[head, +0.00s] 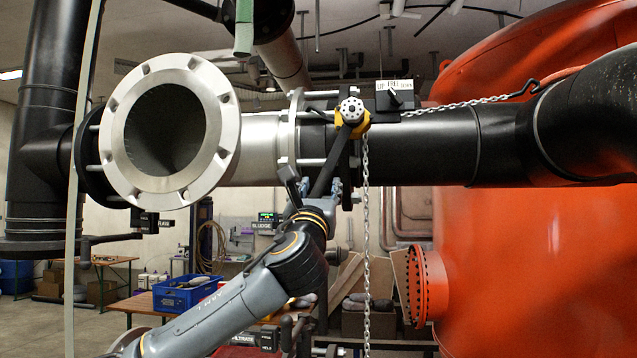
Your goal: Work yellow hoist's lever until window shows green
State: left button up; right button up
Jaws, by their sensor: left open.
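The yellow hoist (365,122) hangs beside the black pipe, just right of the flange joint; most of its yellow body is hidden behind a round grey knob. Its black lever (328,168) slants down and left from the hoist. My left gripper (313,188) is open at the lever's lower end, with one finger on each side in the picture; I cannot tell if they touch it. A black box with a white label and pointer (395,95) sits above the pipe. I cannot make out a green window on the hoist. My right gripper is not in view.
A chain (366,230) hangs down from the hoist, and another (465,103) runs right along the black pipe. A large open flange (170,130) faces me at left. A red tank (530,250) fills the right. A blue crate (185,295) stands on a bench behind.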

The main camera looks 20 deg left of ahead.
pick_arm(q)
jog(key=d+n+y, duration=0.1)
jog(key=d+n, duration=0.1)
jog(key=d, duration=0.1)
jog(key=w+d+n+g+y, duration=0.1)
jog(key=d+n, duration=0.1)
jog(key=d, duration=0.1)
jog(key=w+d+f+n+y, duration=0.1)
jog(key=d, duration=0.2)
jog(key=shift+w+d+n+g+y, duration=0.15)
jog(key=shift+w+n+g+y, duration=0.15)
jog(key=shift+n+y, duration=0.1)
jog(key=b+v, duration=0.8)
jog(key=v, duration=0.1)
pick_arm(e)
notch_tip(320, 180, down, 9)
pick_arm(q)
jog(key=shift+s, duration=0.1)
